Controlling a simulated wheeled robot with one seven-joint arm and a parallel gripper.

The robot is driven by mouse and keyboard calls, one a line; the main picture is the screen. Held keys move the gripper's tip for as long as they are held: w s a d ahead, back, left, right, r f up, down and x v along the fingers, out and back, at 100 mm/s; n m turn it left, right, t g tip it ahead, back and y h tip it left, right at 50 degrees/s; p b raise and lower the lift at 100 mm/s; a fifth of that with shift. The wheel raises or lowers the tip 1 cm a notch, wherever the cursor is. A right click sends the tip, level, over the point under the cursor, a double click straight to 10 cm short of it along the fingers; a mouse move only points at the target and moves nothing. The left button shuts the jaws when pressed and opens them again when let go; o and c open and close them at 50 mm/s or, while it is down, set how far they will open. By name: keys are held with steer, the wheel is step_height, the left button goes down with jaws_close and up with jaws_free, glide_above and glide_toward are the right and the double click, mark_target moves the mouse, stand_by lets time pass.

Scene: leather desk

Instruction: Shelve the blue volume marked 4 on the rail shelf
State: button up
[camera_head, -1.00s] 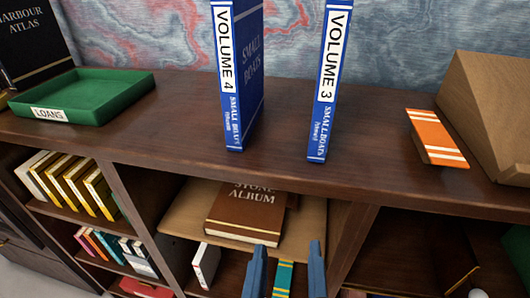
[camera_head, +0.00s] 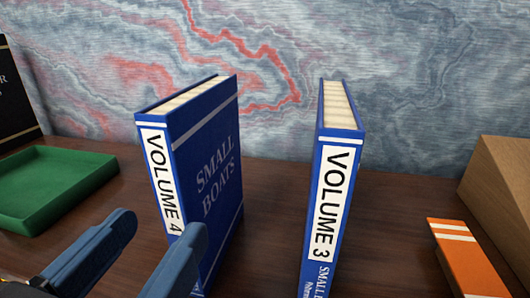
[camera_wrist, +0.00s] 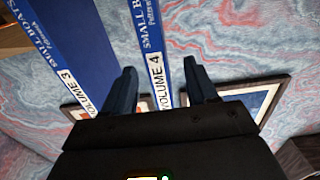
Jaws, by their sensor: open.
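The blue volume marked 4 (camera_head: 208,165) stands upright on the dark wooden top, its spine facing me. It also shows in the wrist view (camera_wrist: 150,30). My gripper (camera_head: 163,230) is open in front of its spine, low in the head view; the right finger covers part of the lower spine. In the wrist view my gripper (camera_wrist: 160,70) has one finger on either side of the volume, with visible gaps. I cannot tell whether the fingers reach past the spine. A matching blue volume marked 3 (camera_head: 333,160) stands upright to its right. I see no clear rail shelf.
A green tray (camera_head: 50,190) lies at the left, before a black book (camera_head: 15,100). An orange striped book (camera_head: 465,255) and a tan wooden block (camera_head: 500,180) are at the right. A marbled wall (camera_head: 420,80) rises behind. Bare wood separates the two volumes.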

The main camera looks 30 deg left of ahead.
mark_target(195, 180)
steer(key=shift+r+x, duration=0.25)
steer(key=shift+x, duration=1.05)
steer(key=x, duration=0.1)
steer(key=p+x, duration=0.1)
steer(key=x, duration=0.1)
steer(key=p+x, duration=0.1)
steer(key=x, duration=0.1)
steer(key=shift+w+d+r, duration=0.1)
steer(key=shift+d+r, duration=0.2)
steer(key=shift+w+a+f, duration=0.1)
steer(key=shift+w, duration=0.25)
jaws_close()
